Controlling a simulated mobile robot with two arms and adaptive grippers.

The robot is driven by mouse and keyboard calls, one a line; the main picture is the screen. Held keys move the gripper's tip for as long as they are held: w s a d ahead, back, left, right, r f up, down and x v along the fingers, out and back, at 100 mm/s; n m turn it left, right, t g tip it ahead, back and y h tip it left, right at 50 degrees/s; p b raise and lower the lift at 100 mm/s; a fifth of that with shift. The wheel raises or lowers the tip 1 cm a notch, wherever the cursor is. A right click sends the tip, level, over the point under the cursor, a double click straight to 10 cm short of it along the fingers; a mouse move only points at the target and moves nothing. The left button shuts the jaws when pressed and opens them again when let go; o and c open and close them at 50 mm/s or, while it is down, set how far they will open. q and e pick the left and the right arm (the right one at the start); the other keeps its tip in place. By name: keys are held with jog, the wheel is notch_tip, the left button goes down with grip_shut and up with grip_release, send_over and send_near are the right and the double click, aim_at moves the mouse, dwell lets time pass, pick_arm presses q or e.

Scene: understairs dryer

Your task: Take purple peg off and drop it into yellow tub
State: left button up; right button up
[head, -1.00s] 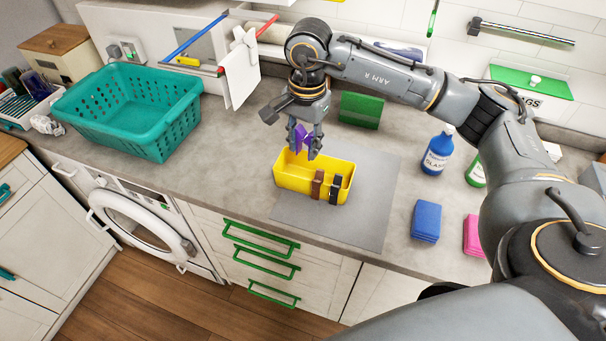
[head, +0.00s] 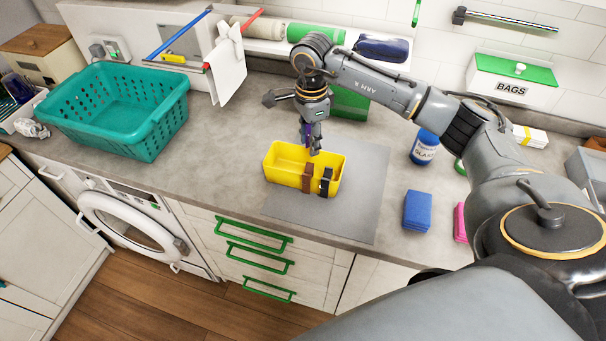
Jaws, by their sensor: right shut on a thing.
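My right gripper (head: 312,147) is shut on the purple peg (head: 306,130), which shows as a small purple patch between the fingers. The fingers point down over the back right part of the yellow tub (head: 282,178). The fingertips are at about the height of its rim; I cannot tell whether they are inside it. A brown peg (head: 307,178) and a black peg (head: 326,182) are clipped on the tub's front wall. My left gripper is not in view.
The tub stands on a grey mat (head: 362,190). A teal basket (head: 118,112) is at the left, with a white cloth (head: 229,66) hanging near it. A green block (head: 350,103) stands behind the gripper. Blue sponges (head: 417,210) and a blue bottle (head: 424,146) are at the right.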

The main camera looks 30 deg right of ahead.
jog(key=shift+f, duration=0.45)
jog(key=o, duration=0.8)
jog(key=shift+o, duration=0.2)
jog(key=shift+r, duration=0.15)
notch_tip(320, 180, up, 12)
jog(key=shift+f, duration=0.1)
